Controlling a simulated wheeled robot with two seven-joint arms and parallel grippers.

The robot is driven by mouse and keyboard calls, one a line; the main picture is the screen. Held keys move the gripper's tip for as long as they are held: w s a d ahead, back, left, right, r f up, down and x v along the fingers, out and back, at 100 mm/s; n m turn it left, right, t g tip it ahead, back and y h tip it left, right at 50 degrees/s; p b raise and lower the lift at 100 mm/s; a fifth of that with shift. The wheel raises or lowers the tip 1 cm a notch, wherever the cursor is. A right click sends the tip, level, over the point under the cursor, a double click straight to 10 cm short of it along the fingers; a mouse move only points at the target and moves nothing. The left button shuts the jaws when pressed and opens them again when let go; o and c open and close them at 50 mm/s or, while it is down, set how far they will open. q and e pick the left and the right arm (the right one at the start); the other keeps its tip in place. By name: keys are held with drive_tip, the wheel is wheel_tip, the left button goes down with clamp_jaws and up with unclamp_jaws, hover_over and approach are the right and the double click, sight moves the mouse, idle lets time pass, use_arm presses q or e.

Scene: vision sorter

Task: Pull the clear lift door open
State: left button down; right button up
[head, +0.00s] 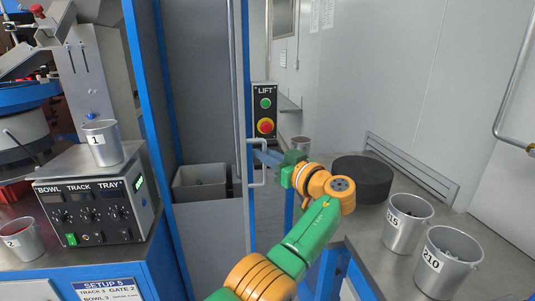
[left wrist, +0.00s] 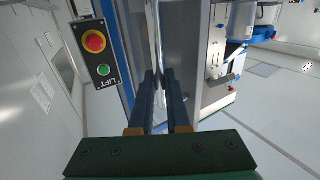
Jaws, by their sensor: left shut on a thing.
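The lift cabinet has a blue frame (head: 247,60) and a grey interior. Its clear door is hard to make out against the interior, so I cannot tell how far it stands open. A pale D-shaped door handle (head: 264,178) stands out at the cabinet's right side. My left gripper (head: 262,157) reaches it from the right, shut on the handle. In the left wrist view the two dark fingers (left wrist: 159,78) point at the cabinet, close together, with a thin upright bar between their tips. My right gripper is not in view.
A LIFT button box (head: 264,110) is just above my gripper. A grey bin (head: 200,183) sits inside the cabinet. A control box (head: 95,205) stands left. Metal cups (head: 407,222) and a dark round block (head: 362,180) stand on the right bench.

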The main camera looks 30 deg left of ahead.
use_arm(q)
drive_tip(key=shift+r, duration=0.1)
drive_tip(key=c, duration=0.9)
unclamp_jaws()
drive_tip(key=shift+a, duration=0.1)
drive_tip(key=shift+w+a, duration=0.1)
drive_tip(key=shift+a, duration=0.05)
drive_tip(key=b+v, duration=0.2)
drive_tip(key=v, duration=0.5)
